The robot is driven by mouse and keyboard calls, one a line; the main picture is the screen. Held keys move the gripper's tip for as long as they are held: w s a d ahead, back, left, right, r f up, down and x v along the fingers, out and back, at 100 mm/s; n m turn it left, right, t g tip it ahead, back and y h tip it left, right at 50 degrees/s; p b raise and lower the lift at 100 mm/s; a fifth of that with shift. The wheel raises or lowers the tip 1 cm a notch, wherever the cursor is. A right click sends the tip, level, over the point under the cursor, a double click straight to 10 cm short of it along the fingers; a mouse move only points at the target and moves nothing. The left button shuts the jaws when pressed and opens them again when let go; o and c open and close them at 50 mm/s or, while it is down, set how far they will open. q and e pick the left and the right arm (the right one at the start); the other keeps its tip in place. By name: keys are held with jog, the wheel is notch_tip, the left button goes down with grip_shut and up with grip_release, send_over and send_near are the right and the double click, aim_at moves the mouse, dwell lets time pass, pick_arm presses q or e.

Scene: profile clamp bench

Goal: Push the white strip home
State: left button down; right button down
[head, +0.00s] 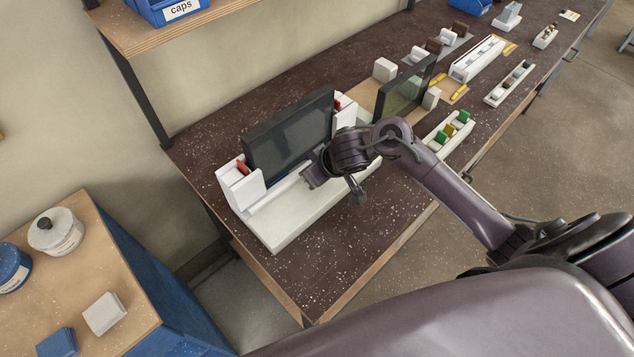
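The white strip (280,188) is long and thin. It lies along the front foot of a dark glossy panel (290,138), on a white clamp fixture (290,222). The panel stands upright between white end blocks with red parts (242,168). My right gripper (318,178) is at the right part of the strip, close to the panel's lower right corner. Whether it touches the strip cannot be told, and its finger gap is not clear. The gripper and wrist hide the strip's right end. My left gripper is not in view.
Behind my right arm, a second dark panel (405,88) and a white holder with green and yellow pieces (447,132) stand on the speckled bench (345,255). Further fixtures line the far bench. A side cabinet (120,270) is at lower left. The front bench corner is clear.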

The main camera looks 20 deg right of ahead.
jog(key=shift+w+a+r, duration=0.1)
jog(key=shift+w+a, duration=0.1)
jog(key=shift+w, duration=0.35)
dwell(0.5)
jog(key=shift+s, duration=0.2)
jog(key=shift+s+d+p, duration=0.35)
jog(key=shift+s+p, duration=0.2)
jog(key=shift+s, duration=0.2)
notch_tip(320, 180, up, 8)
jog(key=p, duration=0.9)
dwell(0.4)
